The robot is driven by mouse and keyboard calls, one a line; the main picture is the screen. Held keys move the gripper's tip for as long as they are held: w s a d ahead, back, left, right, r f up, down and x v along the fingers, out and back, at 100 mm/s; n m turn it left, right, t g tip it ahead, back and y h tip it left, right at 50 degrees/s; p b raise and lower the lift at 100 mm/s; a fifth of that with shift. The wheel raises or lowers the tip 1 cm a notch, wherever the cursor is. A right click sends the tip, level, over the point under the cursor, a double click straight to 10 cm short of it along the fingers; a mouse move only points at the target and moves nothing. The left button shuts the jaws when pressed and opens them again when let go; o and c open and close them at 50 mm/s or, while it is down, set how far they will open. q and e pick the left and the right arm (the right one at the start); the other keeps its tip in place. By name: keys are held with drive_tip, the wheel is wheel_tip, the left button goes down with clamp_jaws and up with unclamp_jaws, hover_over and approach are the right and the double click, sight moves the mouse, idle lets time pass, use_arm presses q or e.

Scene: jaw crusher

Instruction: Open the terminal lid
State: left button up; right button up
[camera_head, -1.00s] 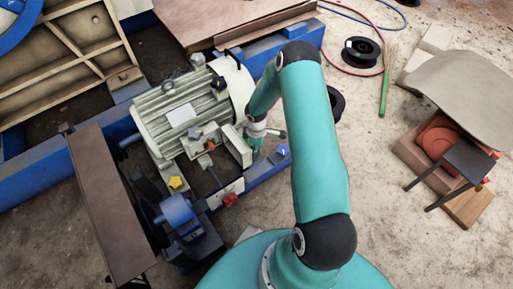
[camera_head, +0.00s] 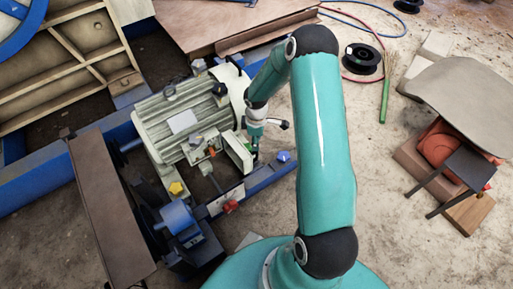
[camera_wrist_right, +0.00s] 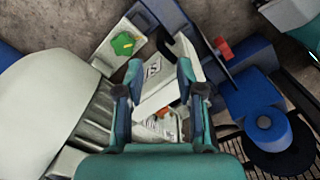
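The pale green motor (camera_head: 160,118) sits on the blue frame, with its terminal box (camera_head: 201,152) on the near right side. The box interior shows, with small orange parts inside. The pale terminal lid (camera_head: 238,156) stands raised at the box's right side. My right gripper (camera_head: 255,152) is just right of the lid, pointing down. In the right wrist view, my right gripper's fingers (camera_wrist_right: 159,88) are spread, with a pale plate, seemingly the lid (camera_wrist_right: 155,100), between them. Whether a finger touches it I cannot tell. My left gripper is out of view.
A yellow knob (camera_head: 176,188), a red knob (camera_head: 231,206) and a blue cylinder (camera_head: 177,215) lie nearer than the motor. A brown plate (camera_head: 108,205) stands at left.

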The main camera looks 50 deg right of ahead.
drive_tip(key=shift+s+r, duration=0.1)
drive_tip(key=shift+r, duration=1.45)
drive_tip(key=shift+a, duration=0.15)
drive_tip(key=a+f+n+g+y, duration=0.1)
drive_tip(key=a+f, duration=0.1)
drive_tip(key=a, duration=0.7)
drive_tip(key=a+f+n+g+y, duration=0.1)
drive_tip(key=a+f, duration=0.2)
drive_tip(key=a, duration=0.7)
drive_tip(key=s+a+f+m+y, duration=0.2)
drive_tip(key=s+a+m, duration=0.5)
drive_tip(key=s+a, duration=0.6)
drive_tip(key=w+r+m+t+p, duration=0.1)
drive_tip(key=w+r+p, duration=0.1)
drive_tip(key=r+p, duration=1.3)
drive_tip(key=w+a+r+m+t+p, duration=0.1)
drive_tip(key=w+r+m+p, duration=0.1)
drive_tip(key=r+p, duration=1.3)
drive_tip(key=shift+a, duration=0.25)
